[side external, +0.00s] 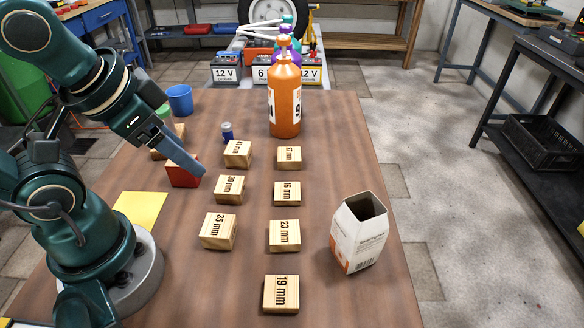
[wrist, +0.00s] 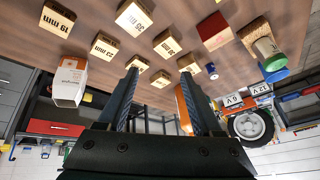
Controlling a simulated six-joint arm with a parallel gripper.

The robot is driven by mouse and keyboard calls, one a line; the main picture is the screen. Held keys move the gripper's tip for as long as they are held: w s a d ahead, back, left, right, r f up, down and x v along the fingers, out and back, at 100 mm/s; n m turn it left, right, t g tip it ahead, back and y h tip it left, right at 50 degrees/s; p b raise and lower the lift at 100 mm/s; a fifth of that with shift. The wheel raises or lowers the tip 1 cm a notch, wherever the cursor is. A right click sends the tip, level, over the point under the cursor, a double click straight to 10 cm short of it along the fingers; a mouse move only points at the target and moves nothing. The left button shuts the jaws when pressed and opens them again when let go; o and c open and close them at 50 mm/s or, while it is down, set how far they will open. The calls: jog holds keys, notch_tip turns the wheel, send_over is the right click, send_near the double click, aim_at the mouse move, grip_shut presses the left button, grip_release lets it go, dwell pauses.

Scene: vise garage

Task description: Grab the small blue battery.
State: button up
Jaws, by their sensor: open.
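The small blue battery (side external: 227,132) stands upright on the brown table, behind the wooden block marked 41 mm. It also shows small in the wrist view (wrist: 212,71), to the right of the fingertips. My gripper (side external: 198,168) reaches over the table from the left, in front of and to the left of the battery, above or near the red block. In the wrist view my gripper (wrist: 159,74) has its two fingers apart with nothing held between them. The battery is apart from the fingers.
Several numbered wooden blocks (side external: 285,236) stand in two rows. A red block (side external: 183,176) is near my gripper. A blue cup (side external: 180,99) stands behind left, an orange bottle (side external: 285,100) behind right. An open carton (side external: 358,236) stands front right; a yellow sheet (side external: 140,208) lies left.

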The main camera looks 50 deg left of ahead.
jog(key=a+f+m+g+y, duration=0.25)
jog(key=a+m+y, duration=0.35)
jog(key=a, duration=0.7)
jog(key=m+t+y, duration=0.5)
jog(key=m, duration=1)
send_over(226, 129)
jog(key=s+d, duration=0.2)
jog(key=s, duration=0.2)
notch_tip(226, 129, down, 2)
jog(key=f+m, duration=0.1)
jog(key=w+f+m+h, duration=0.1)
jog(key=f, duration=0.1)
jog(key=d+f+m+t, duration=0.1)
jog(key=shift+w+d+f+h, duration=0.1)
jog(key=shift+w+f+h, duration=0.15)
jog(key=shift+w+h, duration=0.05)
jog(key=shift+s+d+f+m, duration=0.1)
jog(key=shift+s+f+m, duration=0.15)
jog(key=shift+f, duration=0.35)
jog(key=shift+s+d+f+m, duration=0.1)
jog(key=shift+f+m, duration=0.25)
jog(key=shift+f, duration=0.25)
jog(key=shift+f+h, duration=0.15)
jog(key=shift+h, duration=0.15)
jog(key=shift+w+a+f, duration=0.15)
jog(key=shift+a, duration=0.05)
jog(key=shift+x, duration=2.15)
grip_shut()
